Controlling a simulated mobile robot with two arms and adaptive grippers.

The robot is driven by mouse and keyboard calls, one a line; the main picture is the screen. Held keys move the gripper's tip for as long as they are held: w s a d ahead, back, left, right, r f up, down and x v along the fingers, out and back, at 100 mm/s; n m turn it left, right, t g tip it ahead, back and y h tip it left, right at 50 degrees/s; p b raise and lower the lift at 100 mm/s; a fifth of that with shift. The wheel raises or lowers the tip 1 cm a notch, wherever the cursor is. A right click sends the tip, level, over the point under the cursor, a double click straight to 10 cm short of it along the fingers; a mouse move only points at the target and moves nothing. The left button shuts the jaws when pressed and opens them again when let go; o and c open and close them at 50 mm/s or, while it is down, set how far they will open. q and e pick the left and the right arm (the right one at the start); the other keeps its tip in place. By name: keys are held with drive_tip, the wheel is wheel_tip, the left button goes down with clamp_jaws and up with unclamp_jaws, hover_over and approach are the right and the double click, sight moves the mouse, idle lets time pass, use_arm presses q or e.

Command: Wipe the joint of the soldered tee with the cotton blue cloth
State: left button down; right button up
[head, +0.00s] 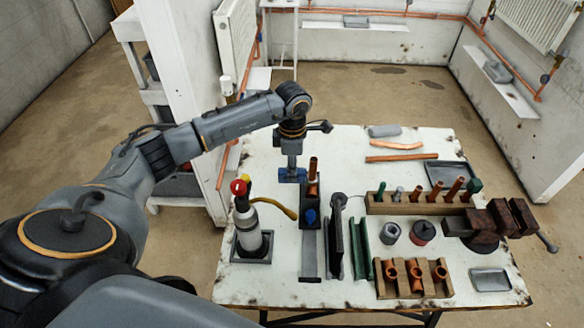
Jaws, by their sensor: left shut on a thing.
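My left gripper (291,168) points down over the back left of the white table and is shut on the blue cloth (287,176). The cloth is bunched at the fingertips. Just to its right, an upright copper piece (313,168), which looks like the soldered tee, stands in a dark holder (311,215). Cloth and copper piece are very close; I cannot tell if they touch. The joint is too small to make out. My right gripper is not in view.
Green and dark channels, a wooden rack with copper fittings (415,290), a pipe rack (410,207) and a vise (497,220) fill the right. The table's back left is fairly clear.

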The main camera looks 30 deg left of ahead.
use_arm(q)
drive_tip(key=shift+s+d, duration=0.15)
drive_tip(key=shift+s+d, duration=0.25)
drive_tip(key=shift+s, duration=0.15)
drive_tip(key=shift+w, duration=0.1)
idle(0.5)
drive_tip(key=shift+w+a+b, duration=0.35)
drive_tip(key=shift+w+b, duration=0.05)
drive_tip(key=shift+w, duration=0.1)
drive_tip(key=shift+s+d, duration=0.15)
drive_tip(key=shift+s, duration=0.15)
idle(0.4)
